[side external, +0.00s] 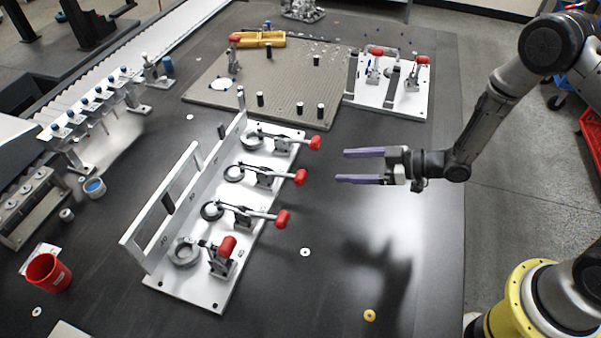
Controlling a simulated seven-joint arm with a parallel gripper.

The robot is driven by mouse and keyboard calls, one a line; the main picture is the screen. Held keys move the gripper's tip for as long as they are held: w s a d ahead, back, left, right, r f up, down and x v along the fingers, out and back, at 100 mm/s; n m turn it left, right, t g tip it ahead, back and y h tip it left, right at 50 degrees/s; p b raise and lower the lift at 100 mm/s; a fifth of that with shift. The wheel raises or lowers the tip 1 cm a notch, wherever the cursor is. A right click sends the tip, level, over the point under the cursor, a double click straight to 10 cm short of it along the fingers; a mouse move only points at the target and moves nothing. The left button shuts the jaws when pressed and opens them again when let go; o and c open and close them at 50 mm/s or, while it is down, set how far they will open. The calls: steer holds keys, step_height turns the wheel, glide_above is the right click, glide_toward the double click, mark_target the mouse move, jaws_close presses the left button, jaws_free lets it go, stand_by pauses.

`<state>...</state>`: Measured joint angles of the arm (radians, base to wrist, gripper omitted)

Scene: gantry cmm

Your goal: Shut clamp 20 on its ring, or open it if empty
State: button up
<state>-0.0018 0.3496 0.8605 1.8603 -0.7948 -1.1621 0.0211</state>
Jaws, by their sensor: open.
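A white fixture (205,297) carries a row of toggle clamps with red grips, each beside a grey ring. The three farther clamps (316,143), (300,178), (283,219) have handles lying out to the right and arms reaching toward their rings. The nearest clamp (227,246) has its handle raised; its ring (185,252) sits to its left, mostly uncovered. The number marks on the fixture are too small to read, so I cannot tell which clamp is 20. My gripper (341,166) is open and empty, its purple fingers pointing left, right of the two farther handles and apart from them.
An upright white frame (150,222) runs along the fixture's left side. Another white plate with red-handled clamps (410,98) stands at the back right, beside a beige pegged plate (285,103). A red cup (48,272) stands at the left. The dark table right of the fixture is mostly clear.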

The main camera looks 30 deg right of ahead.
mark_target(303, 175)
steer(key=x, duration=0.4)
steer(key=f+x, duration=0.1)
steer(key=x, duration=0.4)
steer(key=s+f+x, duration=0.1)
steer(key=x, duration=0.4)
steer(key=shift+s+f, duration=0.1)
steer(key=shift+f, duration=0.05)
steer(key=shift+d, duration=0.1)
jaws_close()
